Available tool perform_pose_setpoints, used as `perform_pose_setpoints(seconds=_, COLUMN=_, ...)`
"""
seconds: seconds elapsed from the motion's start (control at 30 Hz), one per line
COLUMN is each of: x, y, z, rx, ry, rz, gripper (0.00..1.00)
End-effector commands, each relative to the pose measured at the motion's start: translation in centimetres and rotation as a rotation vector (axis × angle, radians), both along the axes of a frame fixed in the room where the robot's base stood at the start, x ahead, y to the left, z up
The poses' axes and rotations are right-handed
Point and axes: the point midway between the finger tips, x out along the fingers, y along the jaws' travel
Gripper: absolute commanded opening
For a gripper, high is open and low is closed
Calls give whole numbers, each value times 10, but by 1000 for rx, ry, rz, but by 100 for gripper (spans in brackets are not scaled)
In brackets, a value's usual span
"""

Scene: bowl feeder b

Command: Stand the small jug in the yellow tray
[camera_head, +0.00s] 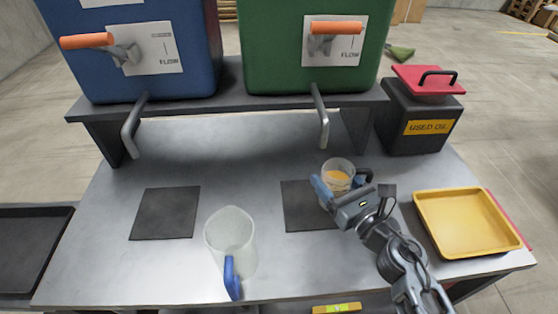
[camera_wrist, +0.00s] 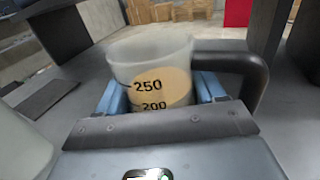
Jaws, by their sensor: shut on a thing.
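The small jug (camera_head: 339,170) is a clear cup with a dark handle and yellow liquid inside. It stands upright over the right dark mat, below the green tank's spout; I cannot tell whether it touches the mat. In the wrist view the jug (camera_wrist: 150,75) shows marks 250 and 200, with its black handle to the right. My gripper (camera_head: 338,190) is shut on the jug's body, with blue fingers on both sides; it also shows in the wrist view (camera_wrist: 160,95). The yellow tray (camera_head: 468,222) lies empty at the table's right side.
A larger clear jug with a blue handle (camera_head: 230,240) stands at the front middle. A used oil box (camera_head: 420,115) with a red lid stands at the back right. Blue (camera_head: 130,45) and green (camera_head: 290,50) tanks sit on a raised shelf. The left dark mat (camera_head: 165,213) is bare.

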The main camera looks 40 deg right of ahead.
Motion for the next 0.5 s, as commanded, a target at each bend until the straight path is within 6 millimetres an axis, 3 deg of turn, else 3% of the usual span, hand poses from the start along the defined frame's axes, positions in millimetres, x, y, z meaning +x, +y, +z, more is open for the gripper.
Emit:
perform_pose_setpoints(seconds=0.17, x=31, y=-7, z=5, rx=-2, ry=-4, rz=0, gripper=31)
perform_pose_setpoints(seconds=0.5, x=113, y=-24, z=3, rx=-2, ry=-3, rz=0, gripper=31)
